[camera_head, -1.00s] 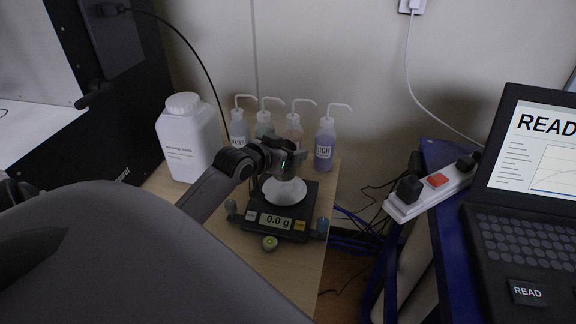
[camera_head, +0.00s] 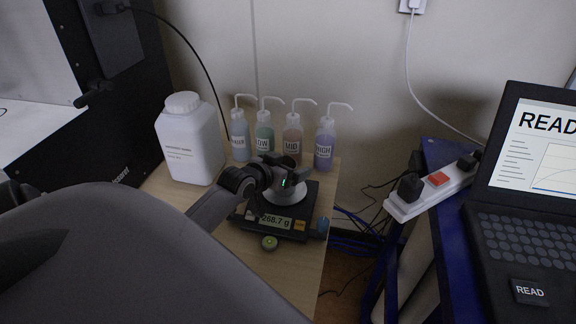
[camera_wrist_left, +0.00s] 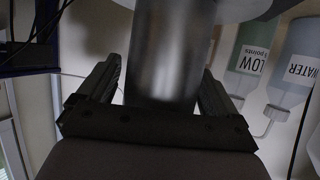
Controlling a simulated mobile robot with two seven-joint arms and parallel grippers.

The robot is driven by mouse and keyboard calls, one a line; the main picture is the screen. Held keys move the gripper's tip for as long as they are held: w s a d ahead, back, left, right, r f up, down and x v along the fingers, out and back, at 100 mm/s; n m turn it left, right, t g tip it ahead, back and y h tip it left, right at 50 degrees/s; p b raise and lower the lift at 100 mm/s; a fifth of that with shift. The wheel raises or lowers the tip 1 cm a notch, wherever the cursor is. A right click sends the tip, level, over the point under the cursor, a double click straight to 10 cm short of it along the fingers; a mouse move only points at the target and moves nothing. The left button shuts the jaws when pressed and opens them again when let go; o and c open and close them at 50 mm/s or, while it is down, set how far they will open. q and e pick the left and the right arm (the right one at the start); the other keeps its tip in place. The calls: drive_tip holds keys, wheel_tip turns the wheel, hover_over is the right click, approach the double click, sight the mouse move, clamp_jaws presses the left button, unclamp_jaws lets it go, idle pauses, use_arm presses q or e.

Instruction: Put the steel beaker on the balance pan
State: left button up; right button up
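The balance (camera_head: 308,213) stands on the wooden bench, and its display reads 268.7 g. Its pale round pan (camera_head: 290,198) is partly hidden by my left gripper (camera_head: 285,184). The steel beaker (camera_wrist_left: 168,50) fills the middle of the left wrist view, between the two fingers, with a pale round surface at the top edge of that view. A slim gap seems to show beside the left-hand finger, so I cannot tell whether the fingers touch the beaker. In the head view the gripper mostly hides the beaker. My right gripper is not in view.
Several wash bottles (camera_head: 324,150) stand close behind the balance. A large white container (camera_head: 187,145) stands to the left. A small round green-topped item (camera_head: 269,243) sits in front. A power strip (camera_head: 432,190) and a laptop (camera_head: 520,245) are at right, past a gap with cables.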

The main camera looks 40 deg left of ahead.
use_arm(q)
drive_tip(key=shift+r, duration=0.1)
drive_tip(key=shift+s+r, duration=0.1)
drive_tip(key=shift+s, duration=0.05)
drive_tip(key=v, duration=1.1)
drive_tip(key=shift+s+p, duration=0.3)
drive_tip(key=shift+p, duration=0.1)
drive_tip(key=shift+r, duration=0.1)
